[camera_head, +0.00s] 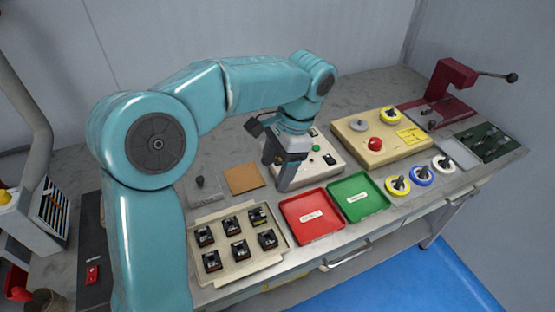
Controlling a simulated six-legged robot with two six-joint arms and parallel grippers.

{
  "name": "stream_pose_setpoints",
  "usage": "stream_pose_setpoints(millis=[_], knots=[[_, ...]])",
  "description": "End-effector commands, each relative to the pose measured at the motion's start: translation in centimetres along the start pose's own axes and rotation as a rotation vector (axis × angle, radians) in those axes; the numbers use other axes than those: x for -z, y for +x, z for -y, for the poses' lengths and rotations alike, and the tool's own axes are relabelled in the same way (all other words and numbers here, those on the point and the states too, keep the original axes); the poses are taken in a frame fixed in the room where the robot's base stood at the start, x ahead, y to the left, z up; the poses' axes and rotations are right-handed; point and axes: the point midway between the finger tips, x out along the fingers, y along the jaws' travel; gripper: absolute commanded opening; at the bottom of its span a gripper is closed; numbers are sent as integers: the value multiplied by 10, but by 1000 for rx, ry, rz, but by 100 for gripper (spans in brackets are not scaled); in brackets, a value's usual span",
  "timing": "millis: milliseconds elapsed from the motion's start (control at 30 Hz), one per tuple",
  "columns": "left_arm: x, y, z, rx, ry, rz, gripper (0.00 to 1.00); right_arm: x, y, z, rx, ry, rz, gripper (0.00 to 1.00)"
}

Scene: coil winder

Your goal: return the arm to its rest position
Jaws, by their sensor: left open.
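My left arm comes in from the left, teal, and arches over the bench (375,90). Its gripper (276,182) points down above the bench, between the brown square pad (243,179) and the red tray (312,216). The gripper is open, and I see nothing between its fingers. The fingertips are small and partly dark in this view. Part of a cream box with a green button (323,158) is hidden behind the gripper. My right gripper is not in view.
A cream tray with several black parts (224,253) lies in front. A green tray (358,196) adjoins the red one. Yellow, blue and white spools (421,175) stand at right. A beige machine with a red button (383,140) and a dark red press (447,85) stand behind.

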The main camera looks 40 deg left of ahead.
Motion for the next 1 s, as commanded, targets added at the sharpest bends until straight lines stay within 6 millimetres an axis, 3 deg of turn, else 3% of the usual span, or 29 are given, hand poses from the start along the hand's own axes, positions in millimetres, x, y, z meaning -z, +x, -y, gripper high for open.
stream_pose_setpoints(millis=[133,700,767,1000], knots=[[0,-8,0,0,0,0,70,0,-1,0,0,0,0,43],[0,-8,0,0,0,1,70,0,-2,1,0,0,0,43],[-2,-13,0,0,0,0,70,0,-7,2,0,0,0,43],[-16,-59,0,0,0,0,70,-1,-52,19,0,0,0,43]])
